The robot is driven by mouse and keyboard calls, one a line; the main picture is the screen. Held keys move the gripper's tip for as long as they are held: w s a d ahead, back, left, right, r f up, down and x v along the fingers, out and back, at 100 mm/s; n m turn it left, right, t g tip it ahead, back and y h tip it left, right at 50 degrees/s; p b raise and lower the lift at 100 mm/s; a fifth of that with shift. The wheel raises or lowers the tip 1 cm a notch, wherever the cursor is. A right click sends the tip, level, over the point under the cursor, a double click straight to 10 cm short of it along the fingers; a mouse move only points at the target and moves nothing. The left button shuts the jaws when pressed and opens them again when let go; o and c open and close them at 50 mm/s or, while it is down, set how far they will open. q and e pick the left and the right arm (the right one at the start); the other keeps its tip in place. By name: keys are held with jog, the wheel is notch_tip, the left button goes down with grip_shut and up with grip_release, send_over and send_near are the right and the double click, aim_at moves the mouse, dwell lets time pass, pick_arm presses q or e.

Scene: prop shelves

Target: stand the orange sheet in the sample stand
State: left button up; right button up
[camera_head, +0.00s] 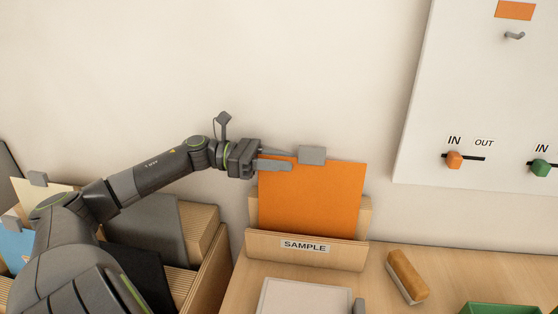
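The orange sheet (311,198) stands nearly upright in the wooden sample stand (268,248), behind its front lip labelled SAMPLE. Its lower edge is hidden by the lip. A grey tab (312,155) sits on the sheet's top edge. My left gripper (290,159) is just left of the tab, at the sheet's upper left. My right gripper is not in view.
At left, a wooden rack (205,235) holds a grey sheet (147,228) and others, partly behind my arm. A pale flat panel (305,297) lies before the stand. A brush (406,277) and green tray (500,308) are to the right. A white board (480,90) has sliders.

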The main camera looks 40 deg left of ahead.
pick_arm(q)
jog(key=p+v, duration=0.1)
jog(key=v, duration=1.6)
jog(key=shift+a, duration=0.25)
